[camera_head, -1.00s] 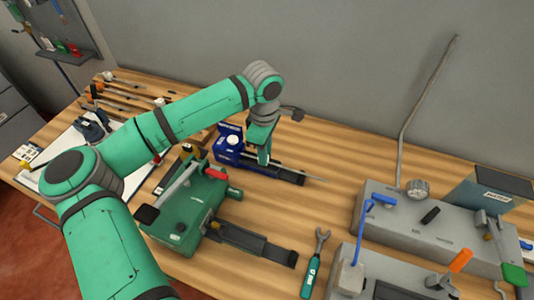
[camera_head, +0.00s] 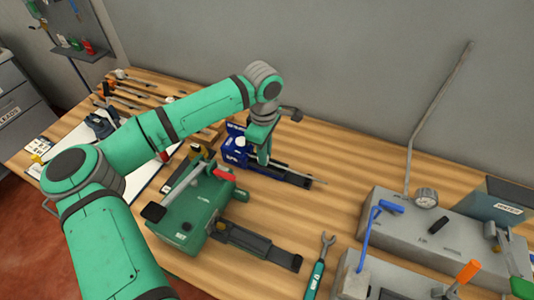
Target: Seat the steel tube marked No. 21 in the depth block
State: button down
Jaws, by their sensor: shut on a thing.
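My gripper (camera_head: 264,160) points down over the blue fixture (camera_head: 235,158) at the middle of the bench. It is shut on a thin steel tube (camera_head: 318,180), which lies along the fixture's dark rail (camera_head: 290,177). No number on the tube can be read. The blue fixture bears white lettering too small to read, so I cannot confirm it is the depth block.
A green machine (camera_head: 195,212) with a red-handled lever and dark rail stands in front. A green-handled wrench (camera_head: 318,268) lies right of it. Grey blocks with levers (camera_head: 395,222) fill the right side. Several rods (camera_head: 130,88) lie back left. Bare wood lies between the blue fixture and grey blocks.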

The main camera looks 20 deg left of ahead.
jog(key=shift+a, duration=0.7)
jog(key=c, duration=1.3)
grip_release()
jog(key=shift+o, duration=0.2)
jog(key=shift+r, duration=3.5)
